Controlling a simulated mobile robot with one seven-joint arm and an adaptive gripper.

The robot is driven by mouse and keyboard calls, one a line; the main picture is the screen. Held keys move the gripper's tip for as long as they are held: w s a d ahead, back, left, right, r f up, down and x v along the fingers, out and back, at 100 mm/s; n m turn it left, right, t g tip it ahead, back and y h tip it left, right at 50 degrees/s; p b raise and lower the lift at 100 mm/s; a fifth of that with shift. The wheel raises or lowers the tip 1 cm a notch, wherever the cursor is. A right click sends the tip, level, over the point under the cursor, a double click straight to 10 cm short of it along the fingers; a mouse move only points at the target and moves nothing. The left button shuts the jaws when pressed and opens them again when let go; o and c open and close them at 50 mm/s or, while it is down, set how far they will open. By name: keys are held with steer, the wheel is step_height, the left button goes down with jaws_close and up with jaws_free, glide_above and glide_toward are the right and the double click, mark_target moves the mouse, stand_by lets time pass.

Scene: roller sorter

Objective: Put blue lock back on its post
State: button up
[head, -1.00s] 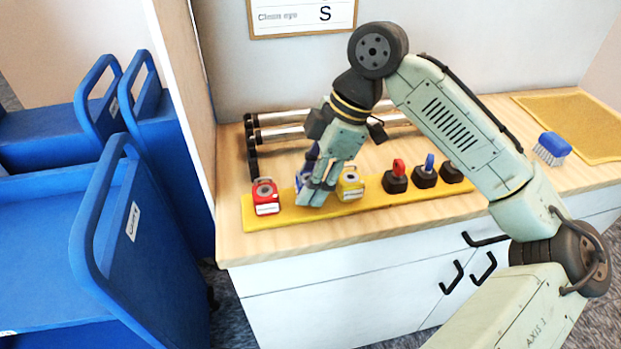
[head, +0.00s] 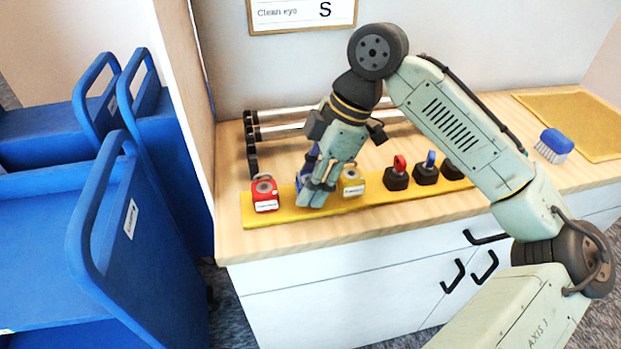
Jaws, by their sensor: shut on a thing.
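My gripper (head: 316,190) is low over the yellow strip (head: 372,201) on the counter, its fingers pointing down between the red lock and the yellow lock. It is shut on the blue lock (head: 299,182), which shows only in part behind the fingers. The red lock (head: 264,196) sits at the strip's left end. The yellow lock (head: 353,184) sits just right of my fingers. The fingers hide the blue lock's underside and any post there, so I cannot tell whether it touches the strip.
Black bases with a red key (head: 399,164), a blue key (head: 430,159) and a third top mostly behind my arm stand to the right. Metal rollers (head: 283,132) lie behind. A blue brush (head: 555,144) and a yellow mat (head: 590,120) are far right. Blue carts (head: 150,230) stand left.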

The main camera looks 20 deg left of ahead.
steer(key=shift+f, duration=0.1)
steer(key=o, duration=1.3)
steer(key=v, duration=1.2)
steer(key=shift+d, duration=0.15)
